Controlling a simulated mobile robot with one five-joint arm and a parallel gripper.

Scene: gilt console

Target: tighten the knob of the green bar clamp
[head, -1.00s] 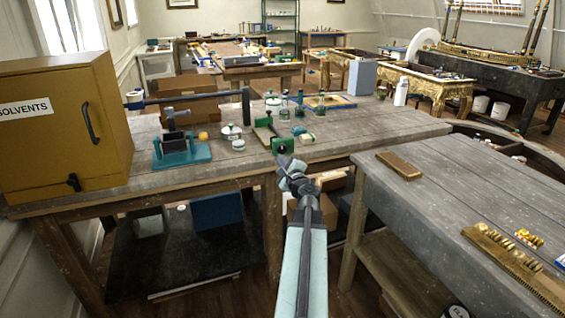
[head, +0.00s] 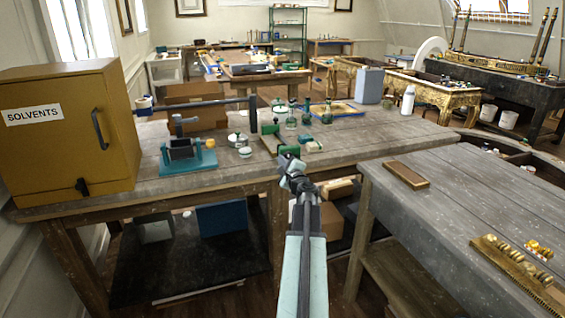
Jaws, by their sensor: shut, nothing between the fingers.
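The green bar clamp (head: 290,151) lies near the front edge of the left wooden workbench. Its far green jaw (head: 270,129) stands farther back, and the bar runs between the two jaws. My gripper (head: 286,162) is shut and empty at the end of my extended arm. In the picture its tip overlaps the lower part of the clamp's near jaw. The knob is hidden behind my gripper, and I cannot tell whether they touch.
A teal vise-like fixture (head: 188,158) and small white-lidded jars (head: 245,152) stand left of the clamp. A yellow solvents cabinet (head: 60,150) fills the left end. The right bench (head: 450,200) carries a brown block (head: 406,175).

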